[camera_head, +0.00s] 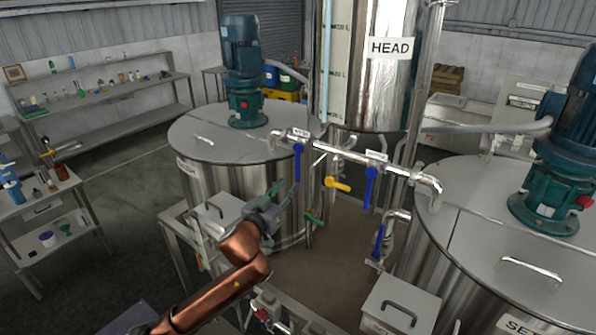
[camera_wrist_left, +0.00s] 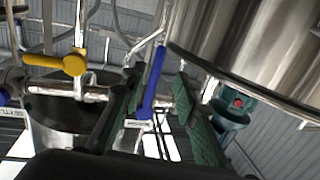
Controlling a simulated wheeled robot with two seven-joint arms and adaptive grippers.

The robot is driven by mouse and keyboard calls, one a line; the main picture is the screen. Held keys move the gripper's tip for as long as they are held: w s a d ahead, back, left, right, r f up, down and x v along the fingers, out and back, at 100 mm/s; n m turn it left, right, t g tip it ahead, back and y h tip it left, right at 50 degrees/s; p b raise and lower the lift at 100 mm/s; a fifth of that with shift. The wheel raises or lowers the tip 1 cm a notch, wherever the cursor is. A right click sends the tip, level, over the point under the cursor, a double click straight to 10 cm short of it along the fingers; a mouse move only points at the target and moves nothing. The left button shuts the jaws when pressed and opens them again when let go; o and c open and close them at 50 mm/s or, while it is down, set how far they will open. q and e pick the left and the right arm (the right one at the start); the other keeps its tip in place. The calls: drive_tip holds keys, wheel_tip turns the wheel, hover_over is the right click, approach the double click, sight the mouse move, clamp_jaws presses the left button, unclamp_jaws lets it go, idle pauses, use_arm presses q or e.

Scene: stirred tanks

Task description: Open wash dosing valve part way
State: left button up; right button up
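Two blue lever handles hang down from the horizontal pipe under the head tank: a left one (camera_head: 298,162) and a right one (camera_head: 370,187). Their small labels are too small to read, so I cannot tell which is the wash dosing valve. My left gripper (camera_head: 284,188) is open, just below and left of the left blue handle in the head view. In the left wrist view, which is upside down, this blue handle (camera_wrist_left: 153,78) shows between the two green fingers (camera_wrist_left: 158,112), with gaps on both sides. Whether it is within the fingers' reach is unclear. My right gripper is out of view.
Another blue handle (camera_head: 378,242) is lower right. The head tank (camera_head: 385,90) stands behind the pipe. Large tanks with motors flank it, left (camera_head: 200,135) and right (camera_head: 460,215).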

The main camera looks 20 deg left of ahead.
sight(297, 171)
use_arm(q)
drive_tip(key=w, duration=0.2)
drive_tip(key=w+d+r+p, duration=0.1)
drive_tip(key=w, duration=0.2)
drive_tip(key=w+r+p, duration=0.1)
drive_tip(key=w, duration=0.2)
drive_tip(key=shift+d, duration=0.2)
clamp_jaws()
idle(0.5)
